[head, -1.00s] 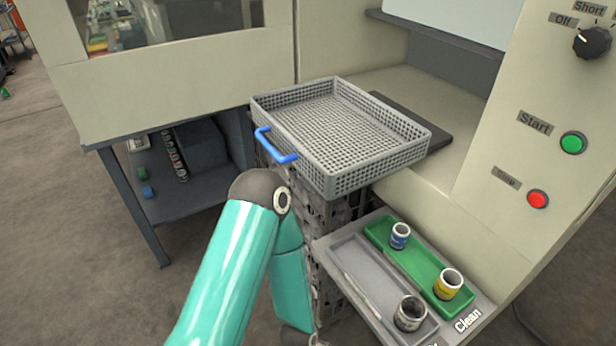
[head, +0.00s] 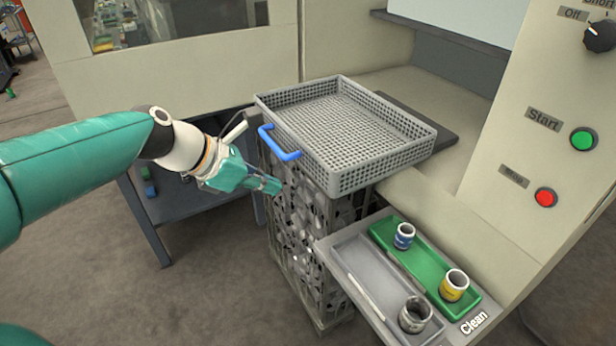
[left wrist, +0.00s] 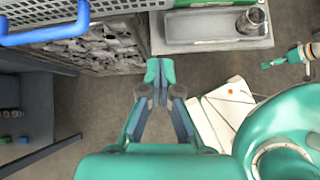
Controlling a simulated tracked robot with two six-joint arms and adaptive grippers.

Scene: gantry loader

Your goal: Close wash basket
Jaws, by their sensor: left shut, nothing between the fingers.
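The wash basket (head: 390,165) is a grey mesh tray, empty, sticking out of the machine's opening over a stand of grey parts. Its blue handle (head: 279,143) is on the near left side; the handle also shows at the top left of the left wrist view (left wrist: 45,33). My left gripper (head: 277,186) is shut and empty, just below the handle and apart from it. In the left wrist view its fingers (left wrist: 160,72) are together over the floor. My right gripper is not in the head view; a small teal gripper (left wrist: 289,58) shows at the right of the left wrist view, too small to judge.
A grey tray (head: 362,266) and a green tray (head: 420,262) with several small cups stand at the front right. A panel has a green Start button (head: 583,139) and a red button (head: 546,197).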

